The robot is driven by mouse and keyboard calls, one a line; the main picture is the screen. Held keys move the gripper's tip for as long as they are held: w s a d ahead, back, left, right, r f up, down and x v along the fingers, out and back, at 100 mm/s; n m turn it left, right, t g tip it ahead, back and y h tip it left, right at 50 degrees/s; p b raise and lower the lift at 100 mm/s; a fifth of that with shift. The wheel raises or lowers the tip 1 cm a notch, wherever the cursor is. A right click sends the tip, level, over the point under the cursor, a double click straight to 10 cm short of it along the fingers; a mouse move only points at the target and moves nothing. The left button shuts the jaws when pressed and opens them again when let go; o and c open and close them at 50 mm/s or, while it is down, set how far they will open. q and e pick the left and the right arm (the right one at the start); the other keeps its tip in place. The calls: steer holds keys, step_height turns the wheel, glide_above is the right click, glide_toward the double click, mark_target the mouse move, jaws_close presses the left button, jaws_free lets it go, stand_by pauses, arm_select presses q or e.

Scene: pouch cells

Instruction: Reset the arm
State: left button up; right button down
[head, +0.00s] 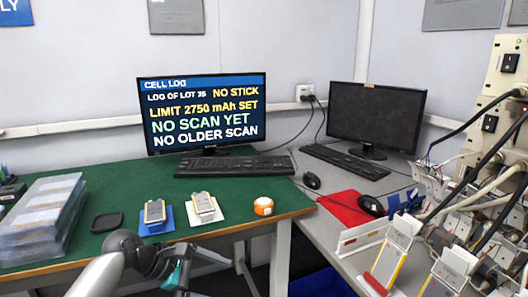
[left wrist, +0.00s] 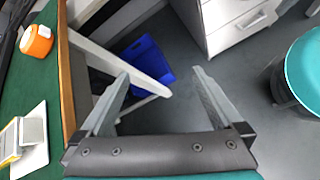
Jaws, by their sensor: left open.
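My left arm comes in at the bottom left of the head view, with its wrist in front of the green table's (head: 110,170) front edge. My left gripper (left wrist: 160,74) is open and empty in the left wrist view. Its fingers point over the grey floor beside the table, and nothing is between them. Two pouch cells lie on the table, one on a blue pad (head: 155,226) and one on a white pad (head: 205,217). The pouch cell (head: 202,202) on the white pad is nearer the orange round device (head: 263,206). My right gripper is in neither view.
A monitor (head: 205,115) with a cell log reads "NO SCAN YET". Clear trays (head: 40,220) stack at the left. A cable-filled rack (head: 500,90) and slotted cell holders (head: 400,235) stand right. In the wrist view, a blue bin (left wrist: 148,62), white drawers (left wrist: 240,25) and a teal stool (left wrist: 303,70) surround open floor.

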arm_select(q)
steer(key=s+a+f+m+y, duration=0.3)
steer(key=s+f+m+y, duration=0.4)
steer(key=s+f+m, duration=1.05)
steer(key=s+a+f+m+g+y+p, duration=0.1)
steer(key=s+a+p, duration=0.2)
steer(key=s+p, duration=1)
steer(key=s+a+f+g+y+p, duration=0.1)
steer(key=s+a+p, duration=0.2)
steer(key=s+p, duration=1.1)
steer(key=shift+s+m+g, duration=0.3)
steer(key=shift+s+m, duration=0.05)
steer(key=shift+s, duration=0.35)
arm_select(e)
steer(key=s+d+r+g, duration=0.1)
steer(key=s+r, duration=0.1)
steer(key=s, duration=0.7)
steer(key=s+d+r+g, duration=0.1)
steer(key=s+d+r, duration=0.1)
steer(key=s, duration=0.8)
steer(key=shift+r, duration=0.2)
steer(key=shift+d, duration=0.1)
